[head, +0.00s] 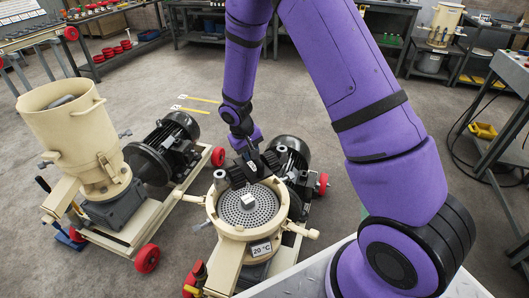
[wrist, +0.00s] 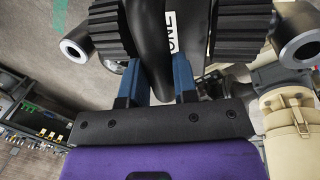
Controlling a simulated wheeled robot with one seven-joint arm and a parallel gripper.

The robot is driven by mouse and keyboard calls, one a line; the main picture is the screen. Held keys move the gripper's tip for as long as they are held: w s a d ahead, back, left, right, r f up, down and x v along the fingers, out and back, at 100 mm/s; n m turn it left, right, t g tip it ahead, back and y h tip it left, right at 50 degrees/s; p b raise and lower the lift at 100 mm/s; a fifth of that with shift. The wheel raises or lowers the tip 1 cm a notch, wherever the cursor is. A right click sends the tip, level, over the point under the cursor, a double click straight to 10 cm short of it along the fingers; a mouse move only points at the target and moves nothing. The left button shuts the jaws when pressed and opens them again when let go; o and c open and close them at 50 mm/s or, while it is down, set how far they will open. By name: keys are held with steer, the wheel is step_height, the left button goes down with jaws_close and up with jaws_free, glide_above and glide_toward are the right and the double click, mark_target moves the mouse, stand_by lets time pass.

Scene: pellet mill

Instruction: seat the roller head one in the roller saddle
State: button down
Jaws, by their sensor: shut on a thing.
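My gripper (wrist: 157,78) is shut on the black curved handle of roller head one (wrist: 116,27), with a blue finger on each side. The roller head has ridged black rollers, silver shaft ends and a white label reading "ONE". In the head view the roller head (head: 238,176) is held over the back rim of the cream mill bowl (head: 215,212). The bowl's round perforated die (head: 236,213) faces up. A small pale block (head: 248,202) stands at the die's centre and may be the roller saddle; I cannot tell. The roller head appears apart from this block.
A display reading 20 °C (head: 261,249) is on the mill's front. A black motor (head: 288,152) stands behind the bowl. A second mill with a cream hopper (head: 66,122) stands at left. Benches line the back, and a table (head: 505,75) is at right.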

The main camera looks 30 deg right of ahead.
steer(key=shift+s+a+r+n, duration=0.15)
steer(key=shift+a+r, duration=0.15)
steer(key=shift+a, duration=0.3)
steer(key=shift+s+a+r+n, duration=0.15)
steer(key=shift+a+r, duration=0.15)
steer(key=shift+a, duration=0.3)
steer(key=shift+s+a+r, duration=0.25)
steer(key=shift+s+a, duration=0.05)
steer(key=shift+a, duration=0.25)
